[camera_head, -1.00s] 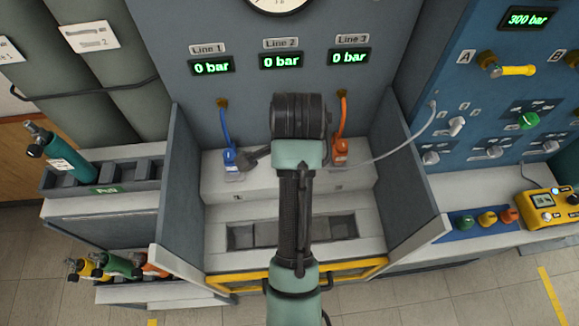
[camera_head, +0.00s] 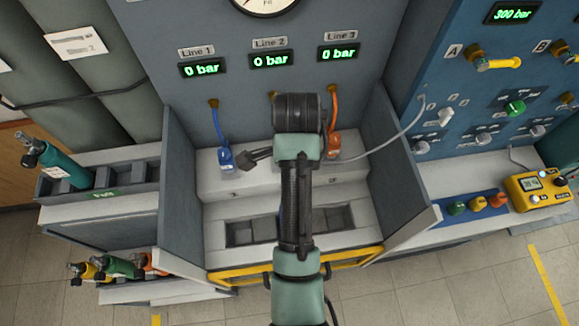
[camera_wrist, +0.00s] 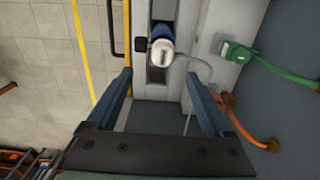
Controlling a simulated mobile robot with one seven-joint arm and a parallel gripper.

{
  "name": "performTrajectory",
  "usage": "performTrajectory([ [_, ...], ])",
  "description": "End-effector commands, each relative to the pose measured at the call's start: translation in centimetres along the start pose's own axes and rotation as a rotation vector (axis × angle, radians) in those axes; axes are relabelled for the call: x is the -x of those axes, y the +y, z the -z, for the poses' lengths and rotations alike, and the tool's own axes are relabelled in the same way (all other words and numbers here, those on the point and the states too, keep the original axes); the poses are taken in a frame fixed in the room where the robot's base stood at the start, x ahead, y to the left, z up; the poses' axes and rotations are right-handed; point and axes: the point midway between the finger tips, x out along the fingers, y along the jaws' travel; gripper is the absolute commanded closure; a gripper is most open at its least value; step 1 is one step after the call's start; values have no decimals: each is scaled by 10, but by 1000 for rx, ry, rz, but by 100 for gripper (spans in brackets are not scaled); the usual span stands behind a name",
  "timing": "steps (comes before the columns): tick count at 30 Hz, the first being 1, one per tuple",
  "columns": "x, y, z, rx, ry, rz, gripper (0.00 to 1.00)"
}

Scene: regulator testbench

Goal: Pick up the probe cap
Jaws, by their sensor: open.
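A rounded white cap-like piece (camera_wrist: 160,54) sits on a blue body (camera_wrist: 160,32) in the slotted tray (camera_wrist: 156,75) in the wrist view. It looks like the probe cap, but I cannot be sure. A thin grey cable runs beside it. My gripper (camera_wrist: 158,76) is open and empty, its two fingers apart, with the white piece beyond and between the tips. In the head view my gripper (camera_head: 246,160) points left above the bench, and my arm hides most of the white piece.
A blue connector (camera_head: 225,158) and an orange connector (camera_head: 333,144) stand on the bench ledge. A green connector (camera_wrist: 238,52) is right of the tray in the wrist view. Side walls (camera_head: 184,190) and a yellow front bar (camera_head: 235,278) bound the bay.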

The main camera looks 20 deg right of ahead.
Motion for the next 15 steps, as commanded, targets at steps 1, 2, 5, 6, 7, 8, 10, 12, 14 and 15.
performTrajectory([
  [1, -14, 0, 0, 0, 0, 0, 15],
  [2, -17, 0, 0, 0, 0, 0, 15],
  [5, -22, 0, 0, 1, 0, 0, 15],
  [6, -23, 0, 0, 1, 0, 0, 15],
  [7, -24, 0, -1, 1, 0, 0, 15],
  [8, -25, 0, -1, 2, 0, -1, 15],
  [10, -31, -1, -2, 2, 0, -3, 15],
  [12, -39, -2, -3, 3, 1, -4, 15],
  [14, -48, -3, -5, 3, 1, -5, 15],
  [15, -54, -3, -5, 2, 1, -4, 15],
])
